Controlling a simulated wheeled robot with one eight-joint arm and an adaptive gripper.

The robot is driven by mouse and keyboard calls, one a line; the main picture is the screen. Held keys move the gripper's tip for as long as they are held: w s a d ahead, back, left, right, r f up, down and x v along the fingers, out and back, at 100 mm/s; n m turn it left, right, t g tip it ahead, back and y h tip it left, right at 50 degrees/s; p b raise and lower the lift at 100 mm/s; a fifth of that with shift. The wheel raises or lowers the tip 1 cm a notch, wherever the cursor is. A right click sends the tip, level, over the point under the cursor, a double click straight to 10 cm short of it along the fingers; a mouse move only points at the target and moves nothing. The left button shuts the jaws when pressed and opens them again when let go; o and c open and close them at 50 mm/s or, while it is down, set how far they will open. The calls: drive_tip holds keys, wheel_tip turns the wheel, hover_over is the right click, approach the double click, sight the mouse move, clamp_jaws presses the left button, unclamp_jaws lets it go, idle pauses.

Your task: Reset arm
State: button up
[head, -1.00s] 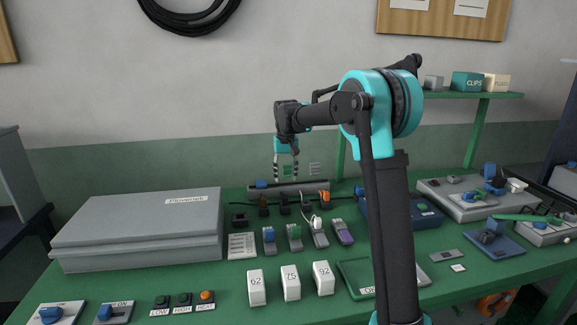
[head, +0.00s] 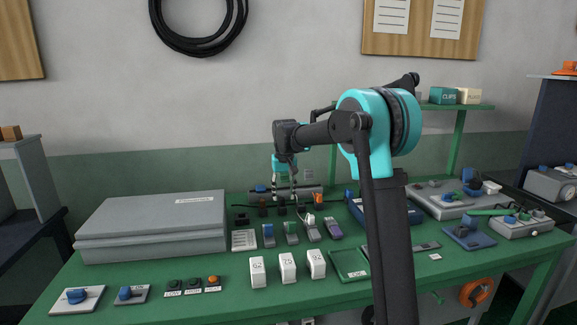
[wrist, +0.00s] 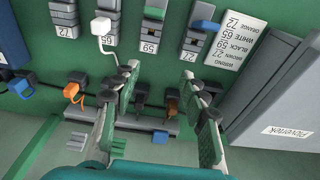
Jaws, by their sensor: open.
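My gripper (head: 285,190) hangs from the dark and teal arm over the back middle of the green bench, fingers pointing down. In the wrist view my gripper (wrist: 158,72) has its two fingers apart with nothing between them. Behind the fingers are the green bench top and a row of dark connectors (wrist: 142,92). Whether the fingertips touch anything cannot be told.
A large grey case (head: 150,235) is on the bench at left. White numbered blocks (head: 287,267) and a green tray (head: 349,264) are in front. A grey panel (head: 440,205) lies at right. A shelf with small boxes (head: 443,96) is behind my arm.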

drive_tip(key=s+d+f+t, duration=0.2)
drive_tip(key=s+d+f, duration=0.1)
drive_tip(key=s+d, duration=0.4)
drive_tip(key=s+d+f+m+t, duration=0.1)
drive_tip(key=s+d+f, duration=0.2)
drive_tip(key=s+d, duration=0.4)
drive_tip(key=s+d+f+m+t, duration=0.1)
drive_tip(key=s+d+f+t, duration=0.1)
drive_tip(key=s+d, duration=0.5)
drive_tip(key=shift+s+f+t, duration=0.15)
drive_tip(key=shift+s+f, duration=0.1)
drive_tip(key=shift+s, duration=0.85)
drive_tip(key=shift+s+f+t, duration=0.15)
drive_tip(key=shift+s+f, duration=0.05)
drive_tip(key=shift+s, duration=0.9)
drive_tip(key=s+f+g, duration=0.3)
drive_tip(key=s+f, duration=0.4)
drive_tip(key=s, duration=0.5)
drive_tip(key=shift+a, duration=0.1)
